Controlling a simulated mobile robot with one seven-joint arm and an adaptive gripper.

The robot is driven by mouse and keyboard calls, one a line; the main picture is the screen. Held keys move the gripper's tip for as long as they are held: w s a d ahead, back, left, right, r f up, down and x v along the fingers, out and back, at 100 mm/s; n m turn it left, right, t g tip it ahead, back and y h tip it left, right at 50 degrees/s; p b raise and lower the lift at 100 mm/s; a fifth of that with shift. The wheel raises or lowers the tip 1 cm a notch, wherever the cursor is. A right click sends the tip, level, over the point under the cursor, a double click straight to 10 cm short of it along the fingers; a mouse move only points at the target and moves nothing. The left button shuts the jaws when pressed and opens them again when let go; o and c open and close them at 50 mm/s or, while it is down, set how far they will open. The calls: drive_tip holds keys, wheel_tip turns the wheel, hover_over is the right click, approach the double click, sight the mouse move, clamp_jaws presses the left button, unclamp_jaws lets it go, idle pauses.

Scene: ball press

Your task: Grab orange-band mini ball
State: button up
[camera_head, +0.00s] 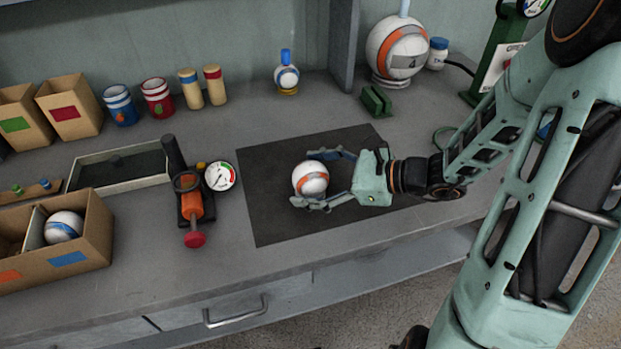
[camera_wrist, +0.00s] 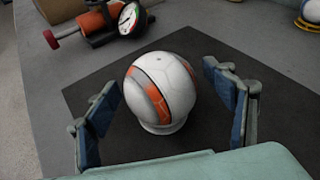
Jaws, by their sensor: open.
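The orange-band mini ball (camera_head: 311,179) is white with orange bands. It stands on the dark mat (camera_head: 269,216), and in the wrist view the ball (camera_wrist: 161,86) rests on a small pale ring base (camera_wrist: 166,128). My gripper (camera_head: 318,178) is open, with one finger on each side of the ball in the head view. In the wrist view its fingertips (camera_wrist: 162,78) are spread wide, with a gap between each finger and the ball. A blue-band ball (camera_head: 64,227) lies in a cardboard box at the left.
An orange pump with a gauge (camera_head: 220,176) stands left of the mat. A divided cardboard box (camera_head: 98,241) and a shallow tray (camera_head: 97,158) are farther left. A large ball marked 4 (camera_head: 397,49) stands at the back. Most of the mat is clear.

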drive_tip(key=c, duration=1.2)
drive_tip(key=shift+r, duration=0.15)
drive_tip(key=shift+r+p, duration=0.8)
drive_tip(key=shift+p, duration=0.05)
drive_tip(key=r+p, duration=0.1)
drive_tip(key=s+r+p, duration=0.1)
drive_tip(key=r+p, duration=0.1)
drive_tip(key=s+d+r+p, duration=0.1)
drive_tip(key=r, duration=0.1)
drive_tip(key=shift+s, duration=0.2)
drive_tip(key=s+d+r+p, duration=0.1)
drive_tip(key=s+r+p, duration=0.1)
drive_tip(key=p, duration=0.4)
drive_tip(key=s+d+r+p, duration=0.1)
drive_tip(key=s+r+p, duration=0.1)
drive_tip(key=s+p, duration=0.3)
drive_tip(key=s+d+r+p, duration=0.1)
drive_tip(key=s+p, duration=0.3)
drive_tip(key=p, duration=0.4)
drive_tip(key=shift+r+p, duration=0.3)
drive_tip(key=shift+r, duration=0.3)
